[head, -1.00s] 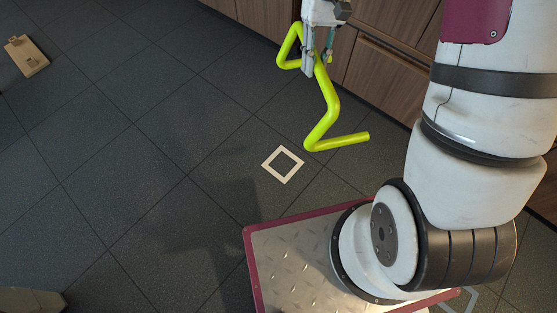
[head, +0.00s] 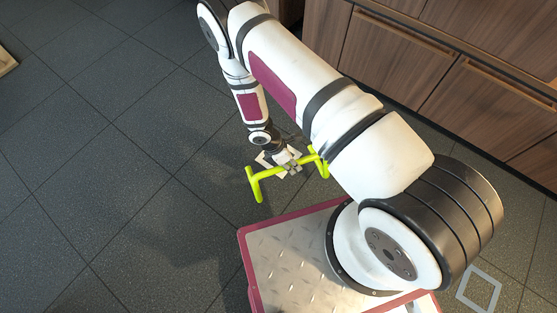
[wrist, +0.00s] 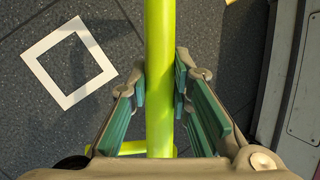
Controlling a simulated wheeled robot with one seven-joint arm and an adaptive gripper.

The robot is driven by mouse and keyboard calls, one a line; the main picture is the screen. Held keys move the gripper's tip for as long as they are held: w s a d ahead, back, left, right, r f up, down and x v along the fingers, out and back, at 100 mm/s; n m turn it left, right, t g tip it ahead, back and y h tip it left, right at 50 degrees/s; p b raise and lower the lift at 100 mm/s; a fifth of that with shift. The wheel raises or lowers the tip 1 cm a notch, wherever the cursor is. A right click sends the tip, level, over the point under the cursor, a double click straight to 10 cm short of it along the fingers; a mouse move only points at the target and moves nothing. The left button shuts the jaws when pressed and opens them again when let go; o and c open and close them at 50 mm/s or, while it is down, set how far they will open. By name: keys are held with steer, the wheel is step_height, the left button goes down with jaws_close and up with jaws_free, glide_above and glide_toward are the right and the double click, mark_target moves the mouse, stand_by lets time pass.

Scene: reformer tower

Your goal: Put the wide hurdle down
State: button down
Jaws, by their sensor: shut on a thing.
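The wide hurdle is a yellow-green bent tube (head: 256,186), low in front of my base in the head view. My gripper (head: 292,167) is shut on its crossbar from above. In the wrist view the bar (wrist: 160,35) runs up the picture between the two finger pads of my gripper (wrist: 160,84). A second piece of tube shows at the bottom. I cannot tell whether the hurdle's feet touch the floor. A pale square outline (wrist: 70,62) lies on the floor left of the bar; my gripper mostly hides it in the head view.
My base is close to the hurdle, just below it in the head view. Wooden cabinets (head: 400,60) stand at the upper right. A grey square outline (head: 480,288) is on the floor at the lower right. The dark tiled floor on the left (head: 100,150) is clear.

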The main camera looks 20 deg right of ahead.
step_height(320, 180, down, 4)
steer(key=s+n, duration=0.2)
steer(key=s, duration=0.1)
steer(key=w+f+b, duration=0.2)
steer(key=w+b, duration=0.2)
steer(key=w, duration=0.4)
steer(key=w+d+f+b, duration=0.1)
steer(key=w+f+b, duration=0.2)
steer(key=w+b, duration=0.2)
steer(key=shift+w+f+t, duration=0.15)
steer(key=shift+w+t, duration=0.25)
steer(key=shift+w, duration=1.15)
steer(key=shift+f, duration=0.15)
steer(key=c, duration=1.5)
jaws_free()
steer(key=shift+o, duration=0.2)
steer(key=s+p+v, duration=0.1)
steer(key=p+v, duration=0.3)
steer(key=v, duration=0.8)
steer(key=shift+w+p, duration=0.3)
steer(key=shift+w, duration=0.15)
